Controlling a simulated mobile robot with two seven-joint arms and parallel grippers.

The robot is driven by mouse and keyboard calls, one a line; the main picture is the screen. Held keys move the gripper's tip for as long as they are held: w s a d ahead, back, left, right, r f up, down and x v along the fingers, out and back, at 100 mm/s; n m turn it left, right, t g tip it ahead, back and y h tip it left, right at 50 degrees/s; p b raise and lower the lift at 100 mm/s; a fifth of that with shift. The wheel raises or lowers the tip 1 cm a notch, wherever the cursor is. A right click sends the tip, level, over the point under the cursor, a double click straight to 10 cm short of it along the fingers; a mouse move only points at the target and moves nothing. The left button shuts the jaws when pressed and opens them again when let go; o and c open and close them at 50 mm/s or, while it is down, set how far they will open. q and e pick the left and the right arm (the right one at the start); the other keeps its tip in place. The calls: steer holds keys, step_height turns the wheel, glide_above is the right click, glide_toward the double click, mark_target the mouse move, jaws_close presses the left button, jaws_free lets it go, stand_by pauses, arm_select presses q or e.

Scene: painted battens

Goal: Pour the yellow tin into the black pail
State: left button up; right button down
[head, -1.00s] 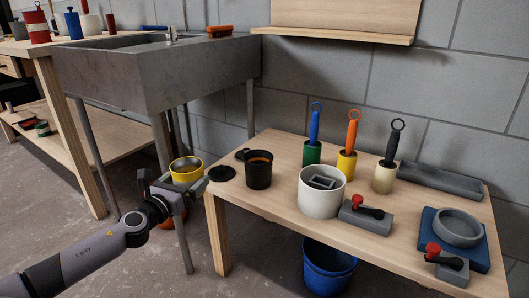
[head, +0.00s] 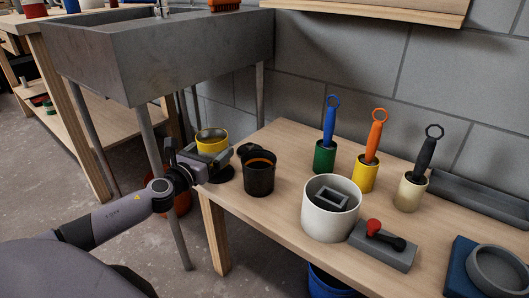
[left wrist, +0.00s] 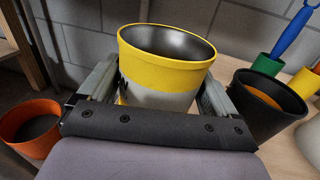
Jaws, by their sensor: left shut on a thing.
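The yellow tin (head: 211,142) is held upright in my left gripper (head: 208,155), just left of the black pail, near the table's left end. In the left wrist view the tin (left wrist: 165,75) has a yellow top over a grey-white lower part, and the jaws stand on both sides of it. Its inside looks dark and its contents cannot be made out. The black pail (head: 259,178) stands on the table, with something orange inside; it also shows in the left wrist view (left wrist: 262,112), right of the tin and apart from it. My right gripper is out of view.
A white tub (head: 328,215) with a grey block inside stands right of the pail. Brushes in green (head: 324,157), yellow and cream holders stand behind. A stone sink (head: 165,60) rises behind left. An orange bucket (left wrist: 30,128) is below.

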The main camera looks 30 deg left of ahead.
arm_select(q)
steer(key=shift+w+r, duration=0.1)
steer(key=shift+w, duration=0.1)
steer(key=shift+r, duration=0.15)
